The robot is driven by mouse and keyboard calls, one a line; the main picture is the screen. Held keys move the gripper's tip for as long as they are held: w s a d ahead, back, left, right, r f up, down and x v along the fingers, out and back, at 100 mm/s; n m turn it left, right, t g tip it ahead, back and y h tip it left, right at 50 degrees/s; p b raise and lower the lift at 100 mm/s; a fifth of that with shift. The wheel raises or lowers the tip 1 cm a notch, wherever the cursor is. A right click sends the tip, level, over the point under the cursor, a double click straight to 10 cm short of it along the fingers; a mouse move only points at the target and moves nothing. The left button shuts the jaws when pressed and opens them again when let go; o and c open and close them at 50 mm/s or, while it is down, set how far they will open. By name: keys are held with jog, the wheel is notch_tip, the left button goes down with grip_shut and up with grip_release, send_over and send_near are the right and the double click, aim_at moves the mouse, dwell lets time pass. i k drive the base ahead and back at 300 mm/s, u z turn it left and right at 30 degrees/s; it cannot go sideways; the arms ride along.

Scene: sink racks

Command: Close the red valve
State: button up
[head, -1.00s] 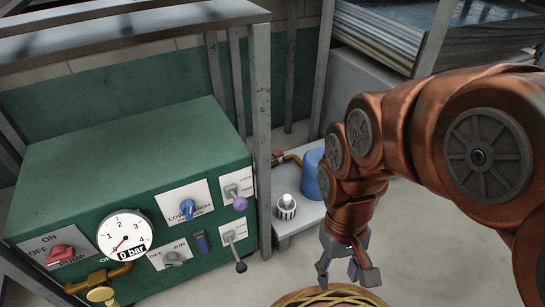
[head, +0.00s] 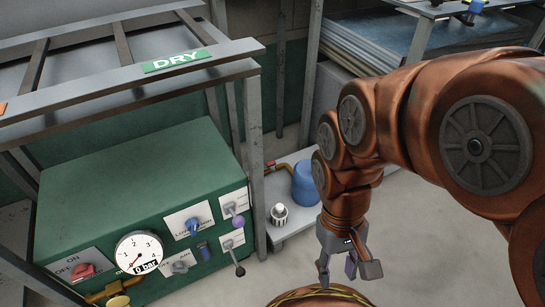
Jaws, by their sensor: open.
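A small red piece (head: 270,165), which may be the red valve's handle, shows on the brass pipe (head: 284,167) just right of the grey post. It is too small and partly hidden to tell its position. A red knob (head: 83,271) marked ON and OFF sits at the lower left of the green panel box (head: 140,185). My gripper (head: 347,272) hangs pointing down in free space, right of the box and the blue canister. It is open and empty, apart from the red piece and the red knob.
A grey rack with a green DRY sign (head: 178,60) stands over the box, and its post (head: 254,150) is between box and pipe. A blue canister (head: 305,185) and a white ribbed knob (head: 279,214) are on a low ledge. A pressure gauge (head: 139,252) reads about 0 bar.

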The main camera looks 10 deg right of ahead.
aim_at(270, 164)
jog(key=u, duration=1.4)
jog(key=k, duration=0.75)
jog(key=z, duration=0.25)
